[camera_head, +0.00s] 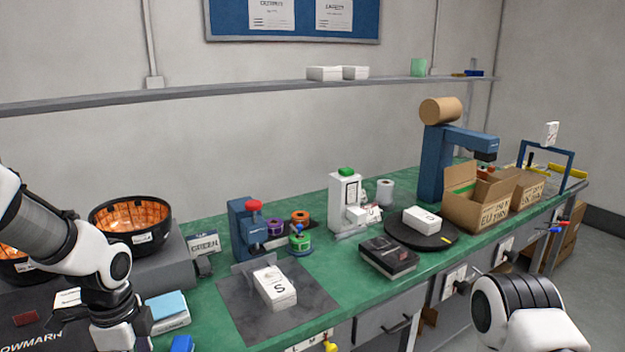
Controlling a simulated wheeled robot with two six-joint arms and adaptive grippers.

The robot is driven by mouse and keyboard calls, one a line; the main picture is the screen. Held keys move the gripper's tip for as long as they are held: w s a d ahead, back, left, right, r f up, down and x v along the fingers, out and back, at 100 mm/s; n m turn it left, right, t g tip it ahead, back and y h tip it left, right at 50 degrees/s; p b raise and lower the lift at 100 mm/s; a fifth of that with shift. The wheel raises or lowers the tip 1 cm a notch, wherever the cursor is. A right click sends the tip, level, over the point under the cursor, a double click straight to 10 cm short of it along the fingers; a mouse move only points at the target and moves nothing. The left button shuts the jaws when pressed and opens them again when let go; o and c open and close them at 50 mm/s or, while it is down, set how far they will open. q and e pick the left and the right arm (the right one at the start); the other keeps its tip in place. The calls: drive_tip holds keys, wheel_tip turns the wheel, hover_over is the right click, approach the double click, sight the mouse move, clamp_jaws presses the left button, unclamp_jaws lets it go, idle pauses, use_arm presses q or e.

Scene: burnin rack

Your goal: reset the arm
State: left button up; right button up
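My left arm (90,262) comes in from the left and bends down at the table's front left. Its gripper (122,328) is at the lower edge of the picture. The fingertips are not clearly shown, so I cannot tell whether it is open or shut. My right arm (522,312) shows only as a rounded white and dark link at the lower right, in front of the table. The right gripper is out of the picture.
The green table (330,270) carries a white box marked S (275,288) on a dark mat (235,308), a black box (388,258), a round turntable (440,243), cardboard boxes (478,210) and a blue press (436,165). Orange-lined bowls (130,222) stand beside my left arm.

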use_arm(q)
drive_tip(key=s+d+f+n+g, duration=0.2)
drive_tip(key=s+f+n, duration=0.3)
drive_tip(key=s+f, duration=0.95)
drive_tip(key=s+d+f+n+g, duration=0.3)
drive_tip(key=s+f+n, duration=0.1)
drive_tip(key=s+f, duration=1)
drive_tip(key=w+a+f+n+t, duration=0.1)
drive_tip(key=w+n+t, duration=0.4)
drive_tip(key=w+n, duration=0.2)
drive_tip(key=shift+f+n, duration=0.35)
drive_tip(key=shift+n, duration=0.05)
use_arm(e)
drive_tip(key=shift+s+r, duration=0.15)
drive_tip(key=shift+r, duration=0.1)
use_arm(q)
drive_tip(key=shift+w, duration=0.1)
